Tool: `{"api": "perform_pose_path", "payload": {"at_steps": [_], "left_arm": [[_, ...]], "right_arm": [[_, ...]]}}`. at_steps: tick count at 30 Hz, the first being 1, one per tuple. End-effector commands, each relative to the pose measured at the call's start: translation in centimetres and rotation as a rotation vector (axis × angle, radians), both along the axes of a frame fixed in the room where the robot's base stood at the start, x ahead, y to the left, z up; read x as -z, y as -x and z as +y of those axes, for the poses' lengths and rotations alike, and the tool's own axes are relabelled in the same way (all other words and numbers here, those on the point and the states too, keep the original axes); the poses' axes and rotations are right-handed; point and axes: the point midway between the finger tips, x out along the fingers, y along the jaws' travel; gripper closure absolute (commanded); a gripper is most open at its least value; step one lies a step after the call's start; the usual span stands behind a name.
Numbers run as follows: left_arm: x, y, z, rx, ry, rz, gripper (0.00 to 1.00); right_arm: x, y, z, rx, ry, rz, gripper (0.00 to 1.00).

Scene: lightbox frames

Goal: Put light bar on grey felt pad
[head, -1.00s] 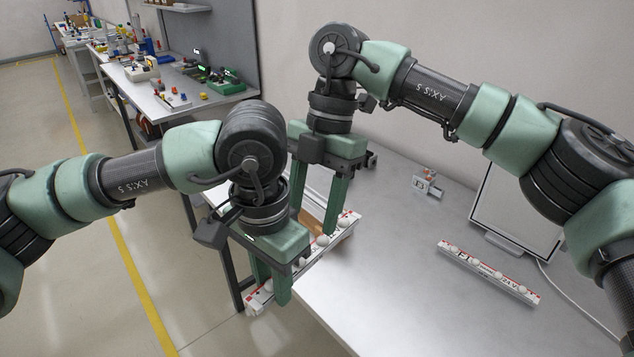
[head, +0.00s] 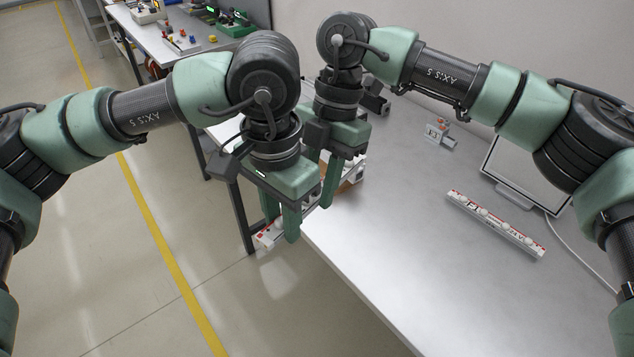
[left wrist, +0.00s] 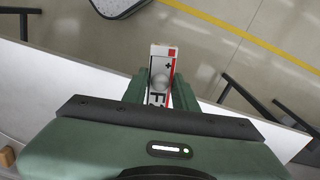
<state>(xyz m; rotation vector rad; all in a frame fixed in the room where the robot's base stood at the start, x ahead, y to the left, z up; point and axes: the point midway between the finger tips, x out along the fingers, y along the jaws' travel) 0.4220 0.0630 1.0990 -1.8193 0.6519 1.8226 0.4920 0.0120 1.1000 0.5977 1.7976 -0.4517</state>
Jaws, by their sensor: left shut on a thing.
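A white and red light bar (head: 268,238) with round white bulbs is in my left gripper (head: 281,228), just past the table's left edge. The left wrist view shows the bar's end (left wrist: 162,58) between the green fingers of my left gripper (left wrist: 153,88). The bar's far part is mostly hidden behind the grippers. My right gripper (head: 343,185) is right behind the left one, near the bar's far part; its fingertips are partly hidden. A second, similar light bar (head: 495,224) lies on the table at the right. I cannot make out a grey felt pad.
The grey table (head: 400,260) is bare in the middle and front. A framed white panel (head: 528,170) with a cable stands at the back right. A small labelled block (head: 438,132) is at the back. Another bench (head: 180,38) stands at the upper left.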

Motion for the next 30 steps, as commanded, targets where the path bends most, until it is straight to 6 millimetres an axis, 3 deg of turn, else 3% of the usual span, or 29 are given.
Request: {"api": "perform_pose_path", "payload": {"at_steps": [2, 3, 5, 6, 17, 20, 30], "left_arm": [[-0.1, 0.2, -0.4, 0.013, 0.01, 0.002, 1.0], [-0.1, 0.3, -0.4, 0.013, 0.011, 0.003, 0.67], [-0.1, 0.3, -0.5, 0.013, 0.012, 0.002, 0.5], [-0.1, 0.2, -0.4, 0.013, 0.012, 0.002, 0.47], [-0.5, 0.1, -0.3, 0.009, 0.009, 0.001, 0.47], [-1.7, 0.1, -0.4, 0.008, 0.009, 0.0, 0.47], [-8.7, 0.1, -0.4, 0.011, 0.011, 0.0, 0.47]], "right_arm": [[-0.1, -0.1, 0.3, 0.002, -0.01, -0.005, 1.0], [-0.2, -0.1, 0.4, 0.002, -0.011, -0.005, 1.0], [-0.2, -0.1, 0.4, 0.002, -0.011, -0.005, 1.0], [-0.2, -0.1, 0.4, 0.001, -0.011, -0.004, 1.0], [-0.1, 0.0, 0.3, 0.001, -0.008, -0.003, 1.0], [-0.1, 0.0, 0.3, 0.001, -0.008, -0.003, 1.0], [-0.1, 0.0, 0.2, 0.001, -0.008, -0.003, 1.0]]}}
